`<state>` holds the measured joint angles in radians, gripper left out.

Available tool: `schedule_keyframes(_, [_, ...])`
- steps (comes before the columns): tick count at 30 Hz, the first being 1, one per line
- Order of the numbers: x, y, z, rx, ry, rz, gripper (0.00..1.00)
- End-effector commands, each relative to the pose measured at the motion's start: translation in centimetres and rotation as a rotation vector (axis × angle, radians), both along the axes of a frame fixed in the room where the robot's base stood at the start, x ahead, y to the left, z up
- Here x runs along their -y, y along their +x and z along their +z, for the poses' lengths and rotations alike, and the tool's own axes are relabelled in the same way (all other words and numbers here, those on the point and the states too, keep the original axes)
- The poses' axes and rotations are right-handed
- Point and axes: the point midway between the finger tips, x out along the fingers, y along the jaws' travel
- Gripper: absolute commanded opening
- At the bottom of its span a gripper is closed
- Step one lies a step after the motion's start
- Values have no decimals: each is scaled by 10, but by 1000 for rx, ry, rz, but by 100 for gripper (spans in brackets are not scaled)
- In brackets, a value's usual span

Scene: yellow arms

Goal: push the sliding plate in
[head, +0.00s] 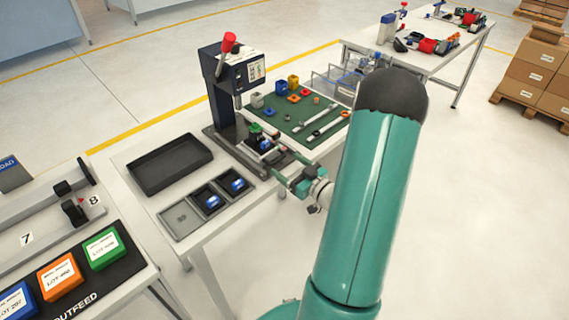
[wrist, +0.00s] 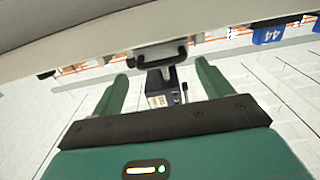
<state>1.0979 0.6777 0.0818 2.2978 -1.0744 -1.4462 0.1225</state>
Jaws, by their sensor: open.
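The press (head: 238,85) stands on the white workbench, with a red-knobbed lever (head: 229,42) at its top. At the foot of the press a dark sliding plate (head: 280,160) sticks out toward my gripper, with a small green and blue part (head: 262,142) on it. My gripper (head: 298,180) is just in front of the plate's outer end; whether they touch is unclear. In the wrist view my gripper (wrist: 162,80) has its two green fingers apart with nothing held. A black handle-like piece (wrist: 158,52) shows ahead between them. The dark press (wrist: 164,92) also shows there.
A black tray (head: 170,165) and small trays with blue parts (head: 212,201) lie on the bench left of my gripper. A green mat (head: 310,112) with loose parts lies behind. An outfeed table (head: 120,275) stands at lower left.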

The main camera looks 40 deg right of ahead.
Motion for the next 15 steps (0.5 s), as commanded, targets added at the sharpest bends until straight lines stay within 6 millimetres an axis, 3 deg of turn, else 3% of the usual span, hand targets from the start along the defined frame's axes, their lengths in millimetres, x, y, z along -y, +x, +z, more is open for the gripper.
schedule_keyframes(6, [-1,21,0,-1,0,1,78])
schedule_keyframes(15, [-1,23,0,-1,0,0,76])
